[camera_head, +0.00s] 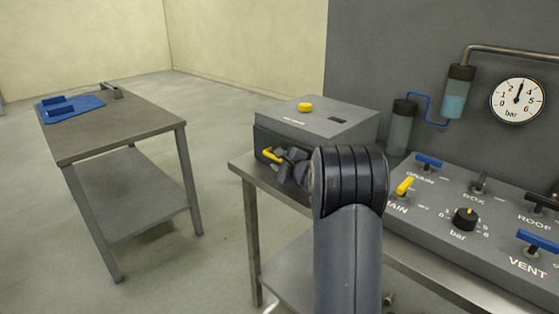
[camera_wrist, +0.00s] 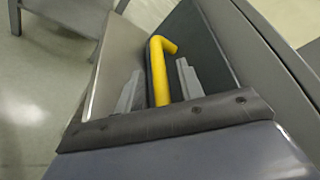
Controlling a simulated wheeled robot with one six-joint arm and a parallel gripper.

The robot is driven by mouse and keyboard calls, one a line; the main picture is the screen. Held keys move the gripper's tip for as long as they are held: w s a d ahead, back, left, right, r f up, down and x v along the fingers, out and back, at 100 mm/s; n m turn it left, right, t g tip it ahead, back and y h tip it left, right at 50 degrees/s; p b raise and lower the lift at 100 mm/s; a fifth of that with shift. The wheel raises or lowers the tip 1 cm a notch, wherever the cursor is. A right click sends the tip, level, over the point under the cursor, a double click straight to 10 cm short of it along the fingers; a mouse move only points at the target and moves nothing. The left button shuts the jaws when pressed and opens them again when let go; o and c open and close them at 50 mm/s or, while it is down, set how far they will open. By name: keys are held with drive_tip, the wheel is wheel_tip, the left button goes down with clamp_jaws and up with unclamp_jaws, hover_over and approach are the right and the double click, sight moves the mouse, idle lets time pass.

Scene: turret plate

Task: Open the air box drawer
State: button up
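The air box (camera_head: 330,122) is a grey box with a yellow button (camera_head: 305,107) on top, standing on the left end of the bench. Its dark drawer front (camera_head: 262,140) faces left and front and looks flush with the box. A yellow bar handle (camera_head: 271,155) sticks out of the drawer front; it also shows in the wrist view (camera_wrist: 160,75). My gripper (camera_head: 287,163) is at the handle. In the wrist view my gripper (camera_wrist: 158,88) is open, one finger on each side of the handle, with gaps between. My arm hides part of the drawer front.
A control panel (camera_head: 480,215) with blue and yellow levers and a knob fills the bench to the right. A gauge (camera_head: 517,100) hangs on the wall behind. A separate table (camera_head: 125,130) with a blue item (camera_head: 72,107) stands left, with clear floor between.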

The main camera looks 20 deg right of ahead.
drive_tip(key=shift+c, duration=0.6)
clamp_jaws()
